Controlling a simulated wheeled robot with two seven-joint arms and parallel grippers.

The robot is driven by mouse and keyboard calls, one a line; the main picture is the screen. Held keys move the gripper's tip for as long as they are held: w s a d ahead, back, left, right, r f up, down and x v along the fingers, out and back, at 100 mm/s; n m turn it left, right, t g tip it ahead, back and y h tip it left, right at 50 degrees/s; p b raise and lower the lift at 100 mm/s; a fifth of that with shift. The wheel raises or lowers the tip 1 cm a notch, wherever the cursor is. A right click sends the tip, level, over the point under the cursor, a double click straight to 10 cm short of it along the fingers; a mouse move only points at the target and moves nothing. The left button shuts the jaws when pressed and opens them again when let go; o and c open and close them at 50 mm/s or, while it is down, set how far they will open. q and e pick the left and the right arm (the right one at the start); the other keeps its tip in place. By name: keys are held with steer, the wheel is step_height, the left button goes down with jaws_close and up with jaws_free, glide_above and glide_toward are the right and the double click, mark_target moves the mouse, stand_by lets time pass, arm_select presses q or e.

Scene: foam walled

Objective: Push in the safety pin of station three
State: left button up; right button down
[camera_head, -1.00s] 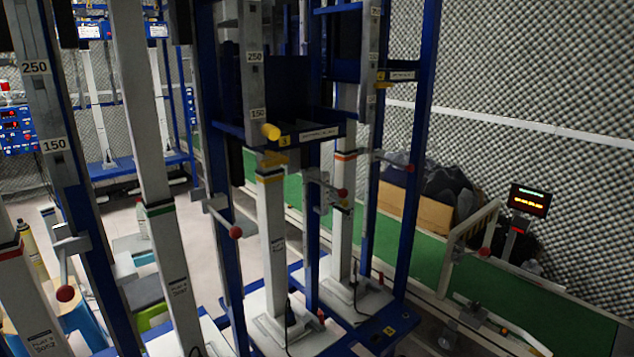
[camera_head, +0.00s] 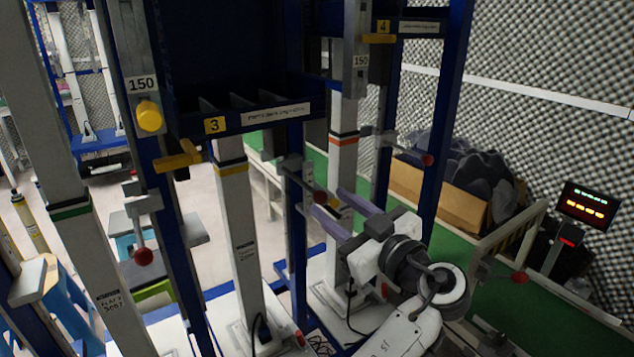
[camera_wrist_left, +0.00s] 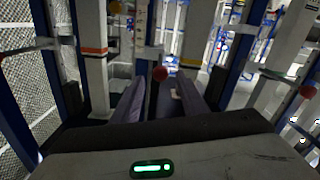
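Station three carries a yellow "3" label (camera_head: 214,125) on its blue crossbar. A yellow round-ended pin (camera_head: 149,115) sticks out of the grey scale post (camera_head: 126,60) left of that label, just below the 150 mark. My left gripper (camera_head: 335,208) is right of station three and lower than the pin, well apart from it. Its two purple-grey fingers are spread, with nothing held between them. In the left wrist view the fingers (camera_wrist_left: 160,98) stand apart, and a red lever knob (camera_wrist_left: 160,73) appears between them. My right gripper is out of view.
A yellow bracket (camera_head: 178,156) sits below the pin. Levers with red knobs (camera_head: 143,256) stick out from the posts. Station four's label (camera_head: 383,27) is at the upper right. A display (camera_head: 587,204) and a cardboard box (camera_head: 440,190) stand at the right.

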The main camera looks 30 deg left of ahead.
mark_target(309, 186)
arm_select(q)
steer(key=p+x, duration=0.1)
steer(key=x, duration=0.6)
steer(key=shift+a+p, duration=0.15)
steer(key=shift+p, duration=0.25)
steer(key=shift+w+a, duration=0.25)
steer(key=shift+a, duration=0.3)
jaws_close()
